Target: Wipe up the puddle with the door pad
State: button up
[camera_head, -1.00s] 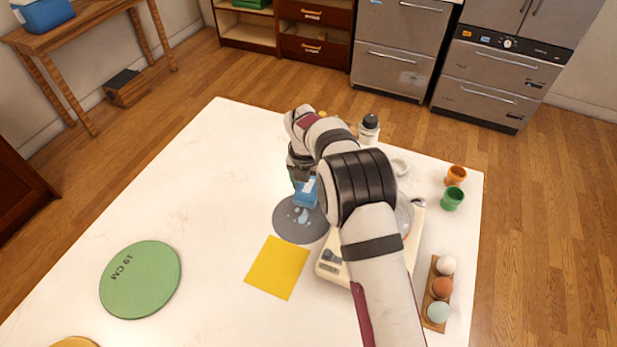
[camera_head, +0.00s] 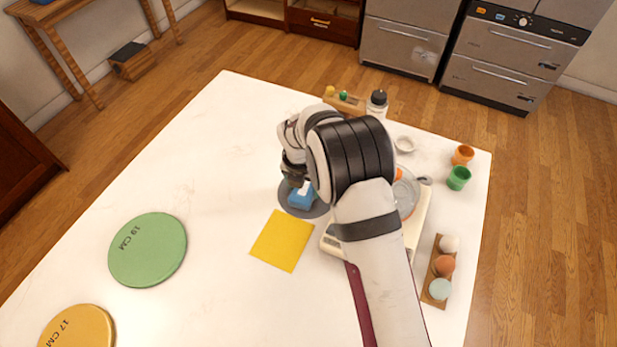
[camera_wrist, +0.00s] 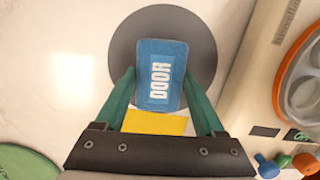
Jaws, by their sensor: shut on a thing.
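The blue door pad (camera_head: 302,197), lettered DOOR, is held between the green fingers of my gripper (camera_wrist: 160,85). It also shows in the wrist view (camera_wrist: 161,52), over the dark grey round mat (camera_wrist: 201,48). In the head view the mat (camera_head: 313,212) shows around the pad, partly hidden by my arm. The pad is at or just above the mat; I cannot tell whether it touches. No puddle shows on the visible part of the mat; the area under the pad is hidden.
A yellow square (camera_head: 282,240) lies in front of the mat. A cream scale (camera_head: 415,222) with a clear bowl (camera_head: 408,196) stands close on the right. The left tabletop is mostly clear around a green disc (camera_head: 147,249).

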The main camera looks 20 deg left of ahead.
jog(key=shift+s, duration=0.5)
jog(key=shift+w, duration=3.45)
jog(key=shift+s, duration=3.45)
jog(key=shift+w, duration=3.55)
notch_tip(320, 180, up, 8)
jog(key=shift+r, duration=0.1)
